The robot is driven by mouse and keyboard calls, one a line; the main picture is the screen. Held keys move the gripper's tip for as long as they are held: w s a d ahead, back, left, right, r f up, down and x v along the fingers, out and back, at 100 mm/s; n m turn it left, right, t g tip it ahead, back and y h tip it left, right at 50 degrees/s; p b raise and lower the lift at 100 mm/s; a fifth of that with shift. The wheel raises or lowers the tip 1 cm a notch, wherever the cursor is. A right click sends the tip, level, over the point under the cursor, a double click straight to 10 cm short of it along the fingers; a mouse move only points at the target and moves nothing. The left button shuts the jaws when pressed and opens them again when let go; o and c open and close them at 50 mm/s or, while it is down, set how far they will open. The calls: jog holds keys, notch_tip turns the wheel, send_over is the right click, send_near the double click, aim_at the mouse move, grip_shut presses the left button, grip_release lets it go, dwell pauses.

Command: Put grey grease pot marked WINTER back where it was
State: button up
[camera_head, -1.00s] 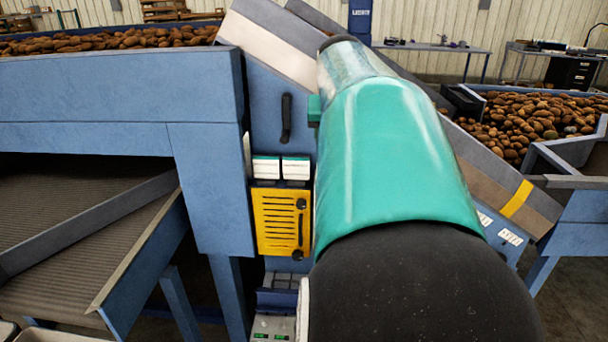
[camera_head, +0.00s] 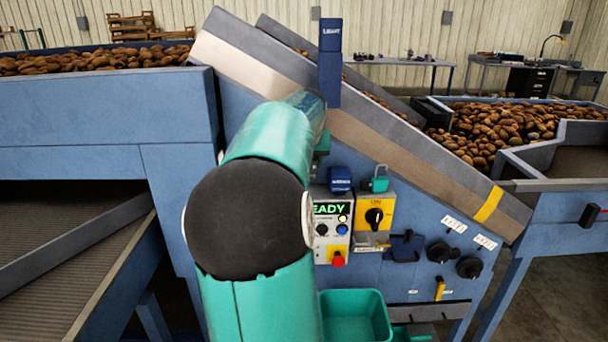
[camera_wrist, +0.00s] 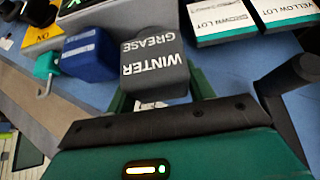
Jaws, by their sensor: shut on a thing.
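The grey grease pot (camera_wrist: 153,72), lettered WINTER GREASE, is in the wrist view between the green fingers of my gripper (camera_wrist: 160,98). My gripper is shut on it. The lettering appears upside down. A dark blue pot (camera_wrist: 88,54) is close to its left in the wrist view; that blue pot also shows in the head view (camera_head: 340,179), above the control panel. In the head view my arm hides the grey pot and most of my gripper. I cannot tell whether the grey pot rests on anything.
A control panel (camera_head: 332,215) with a red button, a yellow switch box (camera_head: 375,217) and a green padlock (camera_head: 380,181) are right of my arm. A green bin (camera_head: 355,315) is below. Lot cards (camera_wrist: 222,20) and a black handle (camera_wrist: 290,75) are near my gripper.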

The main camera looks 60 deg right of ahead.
jog(key=shift+w+d+f, duration=0.25)
jog(key=shift+d+f, duration=0.15)
jog(key=shift+f, duration=0.15)
jog(key=shift+w+d+f, duration=0.1)
jog(key=shift+d+f, duration=0.05)
jog(key=shift+f, duration=0.8)
jog(key=shift+w+d+f, duration=0.1)
jog(key=shift+d+f, duration=0.05)
jog(key=shift+f, duration=0.8)
jog(key=o, duration=0.9)
jog(key=shift+f, duration=0.15)
jog(key=shift+c, duration=0.2)
